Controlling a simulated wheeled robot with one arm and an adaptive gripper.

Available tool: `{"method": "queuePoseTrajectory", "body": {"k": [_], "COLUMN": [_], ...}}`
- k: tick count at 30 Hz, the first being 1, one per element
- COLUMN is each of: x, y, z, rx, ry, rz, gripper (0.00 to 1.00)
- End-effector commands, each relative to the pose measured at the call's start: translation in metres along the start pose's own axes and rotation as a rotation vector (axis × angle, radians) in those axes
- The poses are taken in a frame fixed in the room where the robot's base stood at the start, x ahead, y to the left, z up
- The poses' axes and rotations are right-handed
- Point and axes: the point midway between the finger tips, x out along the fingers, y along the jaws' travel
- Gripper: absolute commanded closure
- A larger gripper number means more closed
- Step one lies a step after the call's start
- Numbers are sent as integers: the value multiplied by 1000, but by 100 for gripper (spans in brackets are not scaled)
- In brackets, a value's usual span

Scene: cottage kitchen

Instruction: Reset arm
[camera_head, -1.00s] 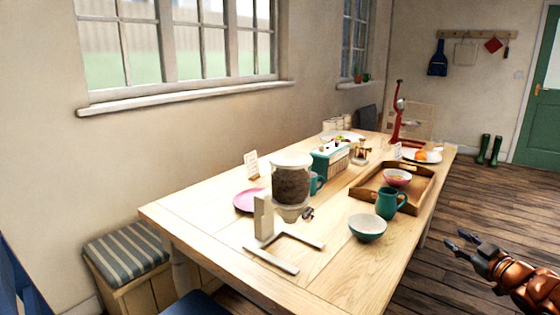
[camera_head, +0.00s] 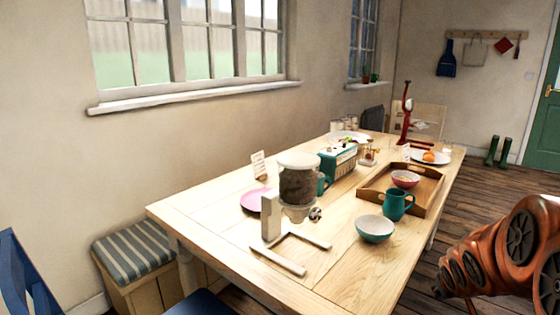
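My orange arm (camera_head: 508,252) shows at the lower right, to the right of the table (camera_head: 340,278) and apart from it. Small dark parts show at the arm's left end near the picture's lower edge, but I cannot make out the gripper's fingers. Whether anything is held is hidden. The table carries a cereal dispenser (camera_head: 298,186) on a pale stand, a teal bowl (camera_head: 374,229), a teal jug (camera_head: 397,205) and a wooden tray (camera_head: 432,193) with a pink bowl (camera_head: 405,179).
A blue chair (camera_head: 30,275) and a bench with a striped cushion (camera_head: 133,254) stand at the lower left. A red stand (camera_head: 406,120) and a plate with orange food (camera_head: 430,156) are at the table's far end. Open floor (camera_head: 477,192) lies right of the table.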

Motion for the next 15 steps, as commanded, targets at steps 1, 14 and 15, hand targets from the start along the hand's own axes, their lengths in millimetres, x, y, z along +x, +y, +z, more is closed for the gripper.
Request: {"method": "queuePoseTrajectory", "body": {"k": [1, 14, 15], "x": [-12, -122, -132], "y": [-15, -141, -150], "z": [10, 141, 151], "rx": [8, 59, 57], "ry": [-44, -522, -559], "rz": [-16, -228, -247], "gripper": [63, 63, 63]}}
